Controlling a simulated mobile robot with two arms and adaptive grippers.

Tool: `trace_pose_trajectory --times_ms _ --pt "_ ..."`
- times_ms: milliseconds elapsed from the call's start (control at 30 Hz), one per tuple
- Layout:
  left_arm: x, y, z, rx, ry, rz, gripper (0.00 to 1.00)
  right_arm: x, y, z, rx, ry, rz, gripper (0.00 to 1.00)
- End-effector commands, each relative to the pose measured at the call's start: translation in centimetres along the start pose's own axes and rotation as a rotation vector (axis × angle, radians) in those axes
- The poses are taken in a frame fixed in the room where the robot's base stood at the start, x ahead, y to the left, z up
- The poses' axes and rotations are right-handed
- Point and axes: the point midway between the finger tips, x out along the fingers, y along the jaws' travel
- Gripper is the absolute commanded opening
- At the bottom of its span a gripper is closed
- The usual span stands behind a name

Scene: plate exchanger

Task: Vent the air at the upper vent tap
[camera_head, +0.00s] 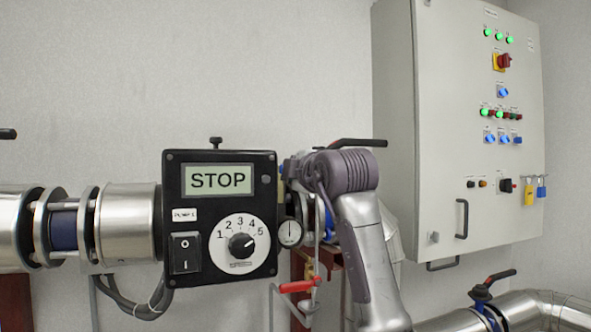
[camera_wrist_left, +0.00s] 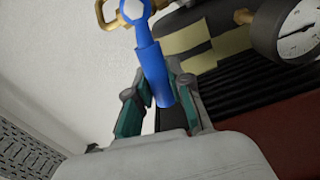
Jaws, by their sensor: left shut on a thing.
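In the left wrist view, a blue lever handle (camera_wrist_left: 153,65) with a pale round cap at its upper end sits by a brass fitting (camera_wrist_left: 104,14). My left gripper (camera_wrist_left: 160,101), with green finger pads, is shut on the lower end of this handle. I cannot tell for sure whether this is the upper vent tap. In the head view, an arm of mine rises right of the pump box, but no gripper fingers show. A red-handled tap (camera_head: 298,287) is below the round gauge (camera_head: 289,233). My right gripper does not show.
The black pump box (camera_head: 262,205) reads STOP, with a dial and switch below. Steel pipes (camera_head: 128,222) run left of it. A grey control cabinet (camera_head: 440,110) stands at the right. In the left wrist view, a gauge (camera_wrist_left: 295,32) is close on the right.

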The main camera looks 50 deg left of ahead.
Motion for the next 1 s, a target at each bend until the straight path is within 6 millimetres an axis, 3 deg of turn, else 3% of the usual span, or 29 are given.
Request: trace_pose_trajectory --times_ms 333,900,933,1000 --pt "0.01 -1.11 0.15 -0.149 -0.001 -0.004 0.0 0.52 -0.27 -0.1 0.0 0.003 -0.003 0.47" --pt "0.02 -1.3 0.17 -0.18 -0.001 -0.005 0.0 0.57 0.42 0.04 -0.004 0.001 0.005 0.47" --pt "0.02 -1.3 0.17 -0.18 -0.001 -0.005 0.23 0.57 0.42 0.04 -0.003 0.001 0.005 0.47" --pt "0.03 -1.31 0.17 -0.179 -0.001 -0.005 0.35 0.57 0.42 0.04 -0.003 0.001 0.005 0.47"
